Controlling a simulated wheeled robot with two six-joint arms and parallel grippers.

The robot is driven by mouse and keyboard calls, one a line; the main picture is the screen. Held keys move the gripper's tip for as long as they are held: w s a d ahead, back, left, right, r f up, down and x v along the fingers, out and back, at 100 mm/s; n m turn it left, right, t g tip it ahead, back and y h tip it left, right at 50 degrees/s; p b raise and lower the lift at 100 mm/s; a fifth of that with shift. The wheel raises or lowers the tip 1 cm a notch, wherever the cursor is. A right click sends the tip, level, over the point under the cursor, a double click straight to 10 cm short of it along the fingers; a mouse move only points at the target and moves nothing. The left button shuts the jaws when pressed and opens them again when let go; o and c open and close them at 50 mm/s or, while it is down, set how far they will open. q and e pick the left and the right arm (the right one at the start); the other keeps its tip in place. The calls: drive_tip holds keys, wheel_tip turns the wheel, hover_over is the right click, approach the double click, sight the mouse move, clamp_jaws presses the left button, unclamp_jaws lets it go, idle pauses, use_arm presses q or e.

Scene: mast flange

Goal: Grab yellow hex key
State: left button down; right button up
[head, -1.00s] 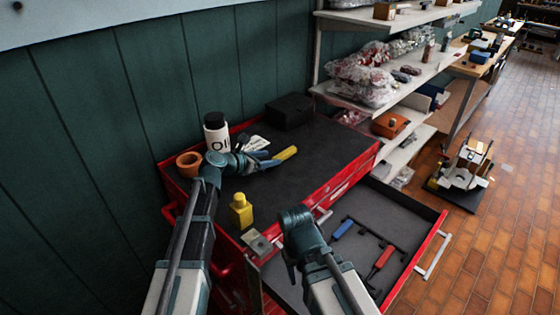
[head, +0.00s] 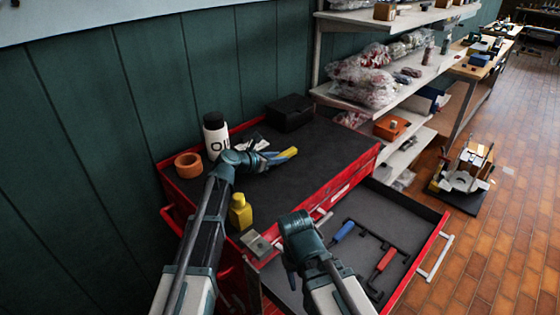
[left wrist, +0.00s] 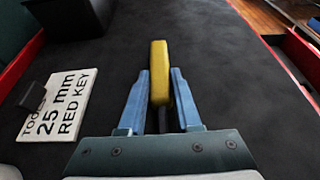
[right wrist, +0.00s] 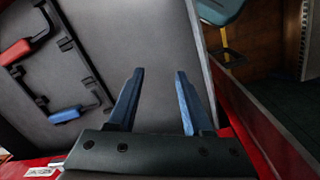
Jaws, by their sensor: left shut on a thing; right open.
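The yellow hex key (left wrist: 159,72) lies between the two blue fingers of my left gripper (left wrist: 160,88) in the left wrist view, its yellow handle pointing away and its dark shaft running back toward the palm. My left gripper is shut on it. In the head view the yellow handle (head: 286,153) shows past the left fingers (head: 262,160), over the dark top of the red cabinet. I cannot tell whether the key touches the surface. My right gripper (right wrist: 158,90) is open and empty above the open drawer.
The drawer (head: 350,260) holds a blue-handled key (head: 343,231) and a red-handled key (head: 385,259). A card (left wrist: 52,105) reads "TOOLS 25 mm RED KEY". A white bottle (head: 215,138), orange ring (head: 188,164), yellow bottle (head: 240,213) and black box (head: 290,112) stand on the cabinet top.

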idle(0.4)
use_arm(q)
wheel_tip(320, 180, up, 10)
drive_tip(key=p, duration=1)
